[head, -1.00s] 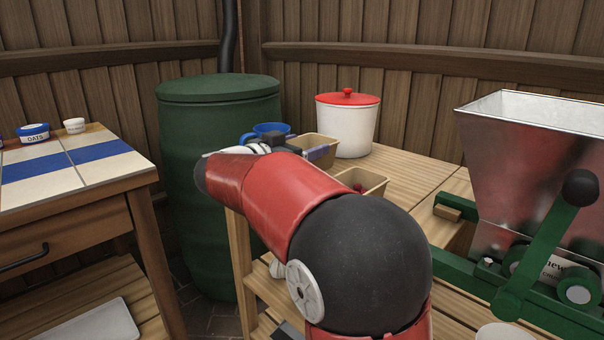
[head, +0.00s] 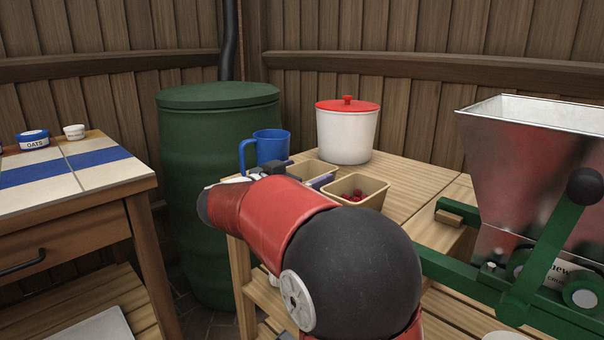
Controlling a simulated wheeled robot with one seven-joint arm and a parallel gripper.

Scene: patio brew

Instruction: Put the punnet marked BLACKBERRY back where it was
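A tan punnet (head: 314,167) with a purple strip (head: 321,181) on its near side is at the left part of the wooden table, just beyond the end of my arm. Any writing on it is unreadable. My gripper (head: 268,170) is at this punnet's left, mostly hidden behind my red arm. Its fingertips are not clear, so its grip on the punnet cannot be made out. The punnet appears low, at about table height; its base is hidden. A second tan punnet (head: 372,202) holding red berries (head: 354,196) stands to its right.
A blue jug (head: 270,147) stands close behind my gripper. A white pot with a red lid (head: 346,133) stands behind the punnets. A metal hopper mill with a green frame (head: 530,180) is at the right. A green barrel (head: 205,180) stands left of the table.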

